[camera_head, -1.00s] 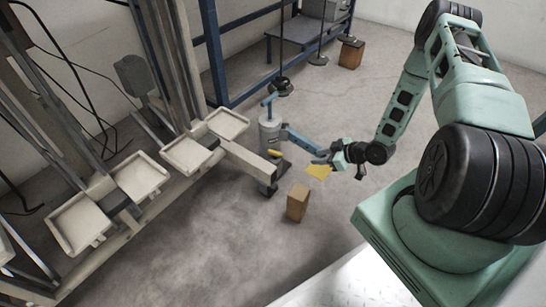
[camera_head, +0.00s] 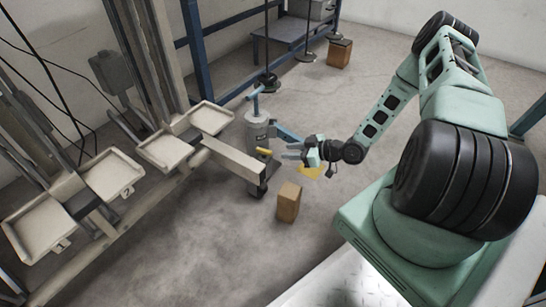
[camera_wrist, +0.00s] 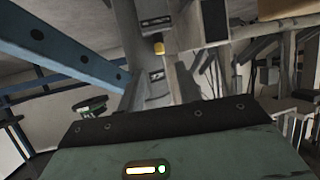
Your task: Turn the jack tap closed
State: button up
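The jack (camera_head: 257,130) is an upright grey cylinder with a blue handle on top, standing at the end of the lift's beige arm. Its tap looks to be the small yellow lever (camera_head: 263,151) low on its front side. In the wrist view a small yellow piece (camera_wrist: 159,48) shows ahead, above the middle. My gripper (camera_head: 287,151) is right of the tap, its fingers pointing left toward it. The fingers look apart and empty, with a small gap to the yellow lever. Contact is not visible.
A blue beam (camera_head: 287,133) runs from the jack just behind my gripper and fills the upper left of the wrist view (camera_wrist: 60,48). A wooden block (camera_head: 288,202) stands on the floor in front. A yellow patch (camera_head: 311,172) lies under my gripper.

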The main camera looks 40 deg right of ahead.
aim_at(268, 151)
jog(key=b+x, duration=0.3)
jog(key=x, duration=0.4)
jog(key=shift+w+a+f, duration=0.1)
jog(key=shift+w, duration=0.05)
grip_shut()
